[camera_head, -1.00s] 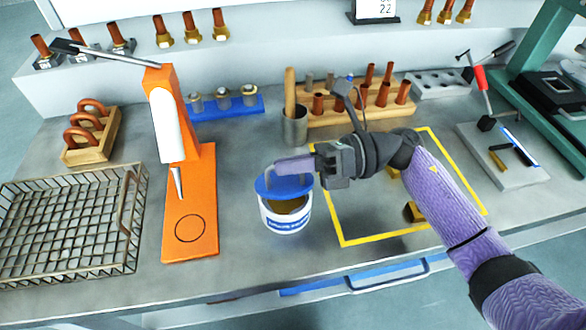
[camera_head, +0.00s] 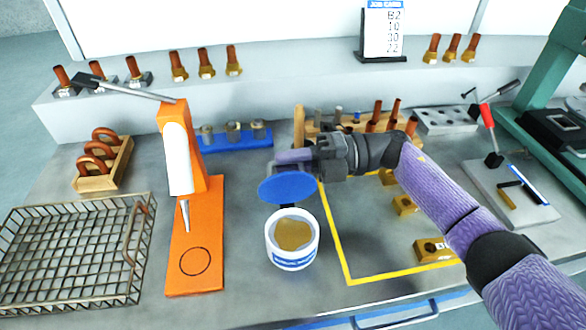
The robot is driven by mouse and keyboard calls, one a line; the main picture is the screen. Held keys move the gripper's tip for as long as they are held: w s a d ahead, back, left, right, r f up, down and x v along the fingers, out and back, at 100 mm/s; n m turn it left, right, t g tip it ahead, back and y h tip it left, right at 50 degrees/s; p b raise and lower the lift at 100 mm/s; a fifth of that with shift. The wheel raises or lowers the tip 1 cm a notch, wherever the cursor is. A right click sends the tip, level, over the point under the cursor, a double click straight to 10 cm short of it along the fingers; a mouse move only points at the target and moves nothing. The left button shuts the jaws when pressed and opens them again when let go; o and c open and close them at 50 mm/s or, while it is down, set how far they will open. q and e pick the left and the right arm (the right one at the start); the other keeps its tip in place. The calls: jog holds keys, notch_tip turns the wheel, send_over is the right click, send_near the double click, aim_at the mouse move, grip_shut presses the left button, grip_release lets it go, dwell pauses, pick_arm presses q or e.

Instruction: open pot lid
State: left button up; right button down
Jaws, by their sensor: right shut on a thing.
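The white pot (camera_head: 292,258) stands upright on the grey bench, with its mouth uncovered and yellow-brown contents showing. The round blue lid (camera_head: 287,187) is above and behind the pot's rim, tilted and apart from it. My right gripper (camera_head: 293,158) is shut on the lid, at its upper side; the exact contact is partly hidden by the fingers. My left gripper is not in view.
An orange press (camera_head: 196,240) stands left of the pot, with a wire basket (camera_head: 70,250) further left. A yellow-outlined square (camera_head: 350,281) with brass blocks (camera_head: 404,205) lies to the right. A wooden rack (camera_head: 299,125) stands behind my right gripper.

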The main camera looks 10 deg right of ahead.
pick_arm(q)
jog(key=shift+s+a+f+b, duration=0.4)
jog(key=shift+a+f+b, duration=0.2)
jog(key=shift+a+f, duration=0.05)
pick_arm(e)
jog(key=shift+w+f+m, duration=0.2)
jog(key=shift+w+m, duration=0.3)
jog(key=shift+m, duration=0.25)
jog(key=shift+w+f+m, duration=0.15)
jog(key=shift+w+m, duration=0.3)
jog(key=shift+m, duration=0.3)
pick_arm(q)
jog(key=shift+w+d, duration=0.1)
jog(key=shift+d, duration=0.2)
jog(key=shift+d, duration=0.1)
pick_arm(e)
jog(key=c, duration=0.7)
grip_release()
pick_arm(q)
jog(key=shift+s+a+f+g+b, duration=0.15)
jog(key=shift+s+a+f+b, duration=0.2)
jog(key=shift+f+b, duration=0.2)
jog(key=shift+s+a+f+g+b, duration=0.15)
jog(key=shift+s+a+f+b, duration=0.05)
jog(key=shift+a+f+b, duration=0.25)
pick_arm(e)
jog(key=d, duration=1)
